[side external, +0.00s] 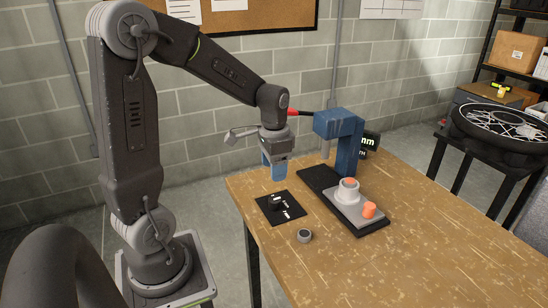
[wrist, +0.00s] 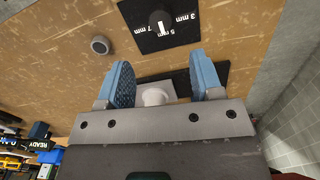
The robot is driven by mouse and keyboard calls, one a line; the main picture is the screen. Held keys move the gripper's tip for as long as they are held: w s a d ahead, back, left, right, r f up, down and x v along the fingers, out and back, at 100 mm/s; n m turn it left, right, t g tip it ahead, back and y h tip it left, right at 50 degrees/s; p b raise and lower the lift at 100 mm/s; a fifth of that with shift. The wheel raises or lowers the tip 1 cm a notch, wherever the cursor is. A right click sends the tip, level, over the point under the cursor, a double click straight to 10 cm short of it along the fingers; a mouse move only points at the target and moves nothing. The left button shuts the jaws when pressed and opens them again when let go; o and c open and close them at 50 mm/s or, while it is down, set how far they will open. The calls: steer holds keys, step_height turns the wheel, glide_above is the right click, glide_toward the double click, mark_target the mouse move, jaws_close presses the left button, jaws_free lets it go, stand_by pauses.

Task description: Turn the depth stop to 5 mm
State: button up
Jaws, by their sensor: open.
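The depth stop is a black knob on a black square plate (side external: 270,213) near the table's left edge. The knob (side external: 275,201) also shows in the wrist view (wrist: 158,18) at the top, with a white pointer line. White labels 3 mm, 5 mm and 7 mm are printed around it. The pointer lies near the 5 mm and 7 mm labels; I cannot tell exactly which it marks. My gripper (side external: 274,170), with blue fingers, is open and empty above the table, near the plate's far side. In the wrist view its fingertips (wrist: 160,62) are apart, short of the knob.
A blue press (side external: 348,145) on a black base stands to the right, holding a grey fixture (side external: 352,209) with a white cup and an orange piece (side external: 369,210). A small grey round part (side external: 304,236) lies in front of the plate. The table's right side is clear.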

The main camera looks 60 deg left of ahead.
step_height(320, 180, up, 3)
steer(key=shift+f, duration=0.2)
steer(key=s+d+r+t, duration=0.2)
steer(key=s+d+r, duration=0.1)
steer(key=s+d, duration=0.2)
steer(key=s+d+r+n+t, duration=0.1)
steer(key=s+d+r+t, duration=0.2)
steer(key=d, duration=0.7)
steer(key=s+r, duration=0.1)
steer(key=s, duration=0.1)
steer(key=shift+s+t, duration=0.3)
